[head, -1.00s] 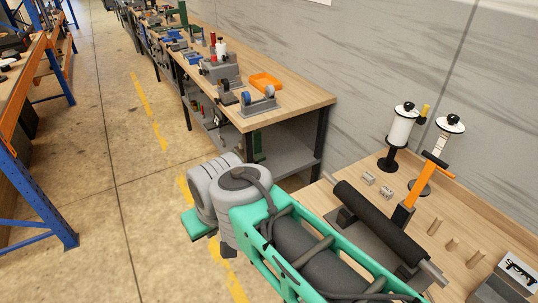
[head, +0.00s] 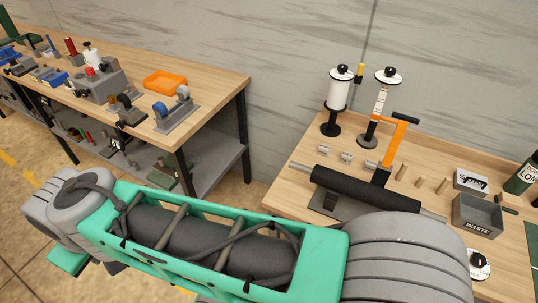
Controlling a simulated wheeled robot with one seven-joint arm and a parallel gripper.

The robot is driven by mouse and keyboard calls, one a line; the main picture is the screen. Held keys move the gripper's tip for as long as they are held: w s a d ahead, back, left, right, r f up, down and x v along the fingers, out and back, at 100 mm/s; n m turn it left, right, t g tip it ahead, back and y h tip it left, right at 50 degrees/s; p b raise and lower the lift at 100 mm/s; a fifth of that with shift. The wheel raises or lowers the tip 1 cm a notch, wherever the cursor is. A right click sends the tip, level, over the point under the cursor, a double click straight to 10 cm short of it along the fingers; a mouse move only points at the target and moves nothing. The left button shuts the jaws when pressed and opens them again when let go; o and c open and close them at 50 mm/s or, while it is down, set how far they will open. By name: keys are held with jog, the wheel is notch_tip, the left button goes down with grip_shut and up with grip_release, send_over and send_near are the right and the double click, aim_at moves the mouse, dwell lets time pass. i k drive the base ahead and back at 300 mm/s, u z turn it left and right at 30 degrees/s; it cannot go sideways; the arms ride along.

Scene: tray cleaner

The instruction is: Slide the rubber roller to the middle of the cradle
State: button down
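The rubber roller (head: 365,190) is a black cylinder with thin grey shaft ends. It lies on the right-hand bench in the head view, slanting down to the right. It rests over a dark grey cradle (head: 325,204), whose left part shows in front of the roller. My arm hides the cradle's right part, so I cannot tell how the roller sits along its length. My green and grey arm crosses the foreground, apart from the roller in the picture. My gripper is not in view.
An orange-handled tool (head: 397,143) stands close behind the roller. Two spools (head: 339,93) (head: 381,105), small metal blocks (head: 347,156) and wooden pegs (head: 421,182) are behind. A waste bin (head: 477,215) stands right. Another bench (head: 215,92) with fixtures and an orange tray (head: 165,81) is at left.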

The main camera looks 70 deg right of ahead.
aim_at(388, 200)
jog(key=z, duration=0.5)
jog(key=i, duration=0.8)
jog(key=z, duration=1.25)
jog(key=i, duration=0.5)
jog(key=z, duration=0.5)
